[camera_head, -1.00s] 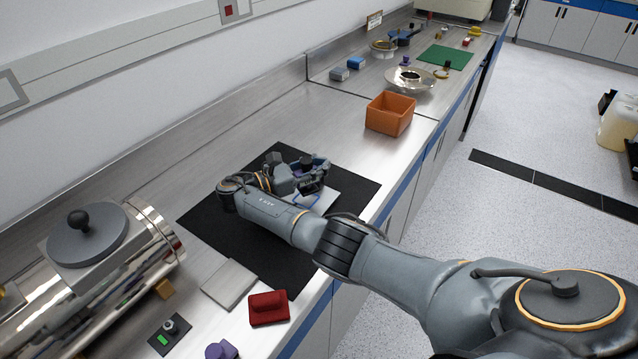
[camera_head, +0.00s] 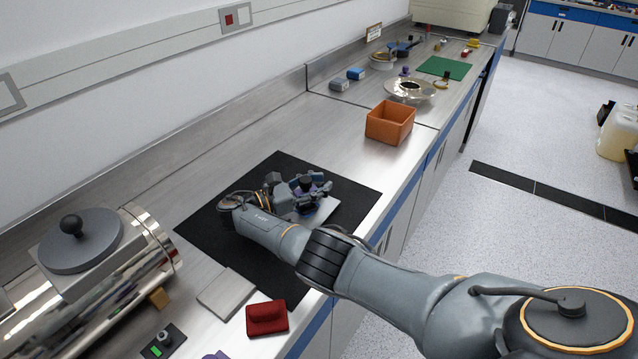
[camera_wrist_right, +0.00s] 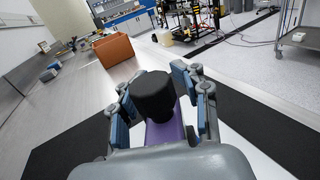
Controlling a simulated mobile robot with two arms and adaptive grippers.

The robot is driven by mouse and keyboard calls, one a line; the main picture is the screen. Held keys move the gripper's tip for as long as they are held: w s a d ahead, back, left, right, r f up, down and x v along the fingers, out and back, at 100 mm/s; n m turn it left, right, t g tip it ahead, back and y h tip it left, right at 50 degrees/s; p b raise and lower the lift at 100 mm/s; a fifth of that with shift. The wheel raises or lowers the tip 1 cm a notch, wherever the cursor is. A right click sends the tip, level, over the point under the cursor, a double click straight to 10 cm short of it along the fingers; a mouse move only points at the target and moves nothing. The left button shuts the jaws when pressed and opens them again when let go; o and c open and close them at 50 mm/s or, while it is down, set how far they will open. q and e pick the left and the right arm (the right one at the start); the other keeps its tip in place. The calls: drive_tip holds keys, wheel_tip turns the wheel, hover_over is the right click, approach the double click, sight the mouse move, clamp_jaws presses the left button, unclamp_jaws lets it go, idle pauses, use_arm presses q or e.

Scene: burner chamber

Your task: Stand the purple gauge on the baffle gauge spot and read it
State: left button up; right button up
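The purple gauge (camera_wrist_right: 165,132) has a black round cap and looks upright between the fingers of my right gripper (camera_wrist_right: 160,105). In the wrist view a pale gap shows between its left side and the left finger; the right finger is close beside it. In the head view my right gripper (camera_head: 309,190) surrounds the gauge low over a pale plate (camera_head: 326,211) on the black mat (camera_head: 350,190). The fingers look open. The marked spot under the gauge is hidden, so I cannot tell whether the base touches the plate. My left gripper is out of view.
An orange bin (camera_head: 390,124) stands behind the mat. A shiny metal vessel (camera_head: 100,290) is at the left. A grey plate (camera_head: 227,293) and a red block (camera_head: 267,317) lie at the front. The bench between mat and bin is clear.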

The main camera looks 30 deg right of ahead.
sight(302, 188)
drive_tip(key=shift+r, duration=0.2)
drive_tip(key=shift+a+f, duration=0.1)
drive_tip(key=shift+a, duration=0.2)
drive_tip(key=a+b, duration=0.1)
drive_tip(key=a, duration=0.1)
drive_tip(key=a+b, duration=0.1)
drive_tip(key=a, duration=0.2)
drive_tip(key=shift+w+a+f+b, duration=0.1)
drive_tip(key=shift+w+a+b, duration=0.2)
drive_tip(key=shift+a+b, duration=0.1)
drive_tip(key=shift+a+r, duration=0.2)
drive_tip(key=shift+a, duration=0.35)
